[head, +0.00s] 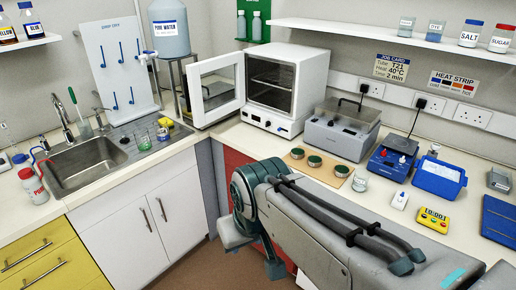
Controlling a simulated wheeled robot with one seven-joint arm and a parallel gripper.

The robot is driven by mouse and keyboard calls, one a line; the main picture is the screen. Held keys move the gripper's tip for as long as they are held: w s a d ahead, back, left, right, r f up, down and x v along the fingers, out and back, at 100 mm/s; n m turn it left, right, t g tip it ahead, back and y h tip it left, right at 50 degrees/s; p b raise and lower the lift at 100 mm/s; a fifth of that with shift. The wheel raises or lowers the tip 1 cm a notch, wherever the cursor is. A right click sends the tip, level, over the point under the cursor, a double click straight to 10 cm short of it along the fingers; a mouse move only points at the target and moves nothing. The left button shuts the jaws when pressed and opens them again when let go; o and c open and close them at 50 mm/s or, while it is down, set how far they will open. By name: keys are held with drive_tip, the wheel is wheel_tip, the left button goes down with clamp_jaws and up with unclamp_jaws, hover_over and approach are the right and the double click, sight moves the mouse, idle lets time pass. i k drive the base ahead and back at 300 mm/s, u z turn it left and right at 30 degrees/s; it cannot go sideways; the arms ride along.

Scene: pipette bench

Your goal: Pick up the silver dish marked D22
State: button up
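I cannot make out a dish marked D22; no such label is legible in the head view. My arm stretches across the lower middle of the view, in front of the counter. My gripper is not visible.
A grey lidded bath (340,131), a blue device (391,160), a blue tray (439,178) and a yellow timer (433,218) crowd the right counter. The white oven (285,92) stands with its door open. A sink (85,163) is at left.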

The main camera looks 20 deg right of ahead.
sight(297, 153)
drive_tip(key=u, duration=0.15)
drive_tip(key=i, duration=0.75)
drive_tip(key=z, duration=0.7)
drive_tip(key=i, duration=0.6)
drive_tip(key=z, duration=0.5)
